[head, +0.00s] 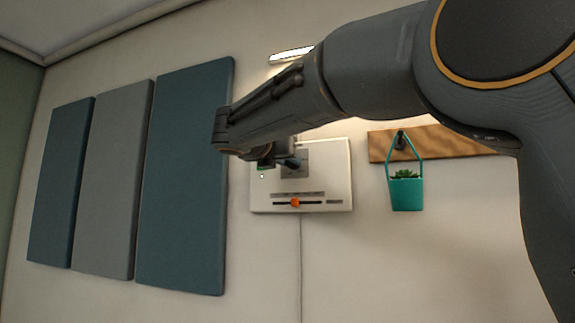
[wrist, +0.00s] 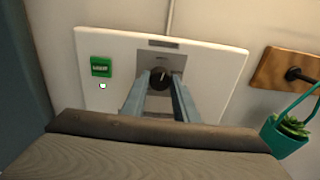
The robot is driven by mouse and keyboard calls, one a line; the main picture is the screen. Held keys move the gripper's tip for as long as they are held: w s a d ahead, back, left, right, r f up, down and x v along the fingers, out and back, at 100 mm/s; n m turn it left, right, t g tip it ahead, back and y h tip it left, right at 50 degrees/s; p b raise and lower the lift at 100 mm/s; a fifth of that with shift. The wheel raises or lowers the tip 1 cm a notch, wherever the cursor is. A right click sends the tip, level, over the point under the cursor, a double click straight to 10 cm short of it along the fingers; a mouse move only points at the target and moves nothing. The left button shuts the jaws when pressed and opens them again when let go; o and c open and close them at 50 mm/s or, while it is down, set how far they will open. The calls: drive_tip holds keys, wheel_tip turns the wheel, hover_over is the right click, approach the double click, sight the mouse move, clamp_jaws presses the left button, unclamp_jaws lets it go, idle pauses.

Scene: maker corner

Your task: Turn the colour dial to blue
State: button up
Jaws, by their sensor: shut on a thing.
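The colour dial is a dark round knob (wrist: 159,76) with a pale pointer line, on a grey plate of the white wall panel (wrist: 215,75). In the wrist view my gripper (wrist: 160,86) has its two fingers on either side of the knob, shut on it. In the head view my gripper (head: 291,163) is at the upper part of the panel (head: 265,201), and my arm hides the knob. I cannot read any colour marks around the knob, so its setting is unclear.
A green switch (wrist: 101,67) with a small white light (wrist: 102,86) is on the panel. An orange slider knob (head: 295,203) is low on it. A teal hanging planter (head: 406,194) on a wooden board (head: 445,143) is to the right. Blue and grey wall panels (head: 185,190) are left.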

drive_tip(key=m+b, duration=0.6)
drive_tip(key=m, duration=0.3)
drive_tip(key=m+y+b, duration=0.1)
drive_tip(key=m+b, duration=0.6)
drive_tip(key=m, duration=0.3)
drive_tip(key=m+b, duration=0.6)
drive_tip(key=m, duration=0.4)
drive_tip(key=shift+d+f+t+y+b, duration=0.15)
drive_tip(key=shift+f+t+y+b, duration=0.15)
drive_tip(key=shift+y, duration=0.1)
drive_tip(key=m+b, duration=0.2)
drive_tip(key=m, duration=0.2)
drive_tip(key=shift+m, duration=0.3)
drive_tip(key=shift+m+b, duration=0.8)
drive_tip(key=shift+m, duration=1.7)
